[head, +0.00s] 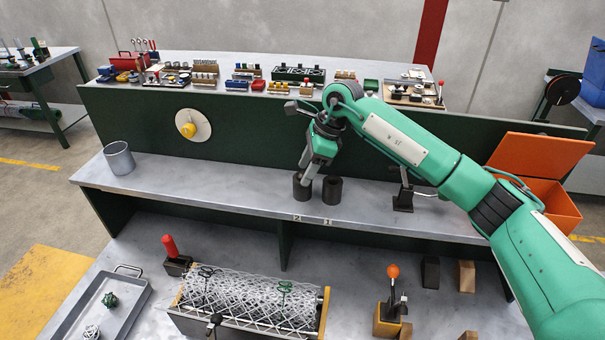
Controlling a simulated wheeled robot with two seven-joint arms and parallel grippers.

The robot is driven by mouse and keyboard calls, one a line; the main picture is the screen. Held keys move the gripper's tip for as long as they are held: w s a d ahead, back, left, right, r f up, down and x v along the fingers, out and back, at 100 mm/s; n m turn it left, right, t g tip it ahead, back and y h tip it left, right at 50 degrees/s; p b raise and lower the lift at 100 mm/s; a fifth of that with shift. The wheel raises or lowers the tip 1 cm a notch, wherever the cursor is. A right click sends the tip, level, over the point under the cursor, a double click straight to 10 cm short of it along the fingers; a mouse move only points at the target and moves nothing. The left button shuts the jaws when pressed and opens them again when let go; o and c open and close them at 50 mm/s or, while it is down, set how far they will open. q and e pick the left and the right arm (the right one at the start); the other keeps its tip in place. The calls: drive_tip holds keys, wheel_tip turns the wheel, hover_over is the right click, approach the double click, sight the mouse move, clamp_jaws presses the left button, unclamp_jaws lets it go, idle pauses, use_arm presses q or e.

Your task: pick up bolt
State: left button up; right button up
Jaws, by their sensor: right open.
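My right gripper (306,172) comes in from the right and points down at the middle shelf. Its jaws are open, and its tips are at the mouth of the left one of two dark cylindrical holders (302,190). I cannot tell whether the tips are inside the holder or just in front of it. The right holder (332,191) stands close beside it. Small labels "2" and "1" sit on the shelf edge in front of them. I cannot make out a bolt; one inside a holder would be hidden. My left gripper is not in view.
A grey metal cup (119,159) stands at the shelf's left end. A black clamp stand (403,198) and an open orange box (538,185) are on the right. Below are a woven wire mesh (250,297) in a fixture and a grey tray (72,310).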

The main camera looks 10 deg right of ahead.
drive_tip(key=c, duration=1.1)
drive_tip(key=shift+r+b, duration=0.35)
drive_tip(key=shift+r, duration=0.1)
wheel_tip(320, 180, up, 19)
drive_tip(key=b, duration=0.6)
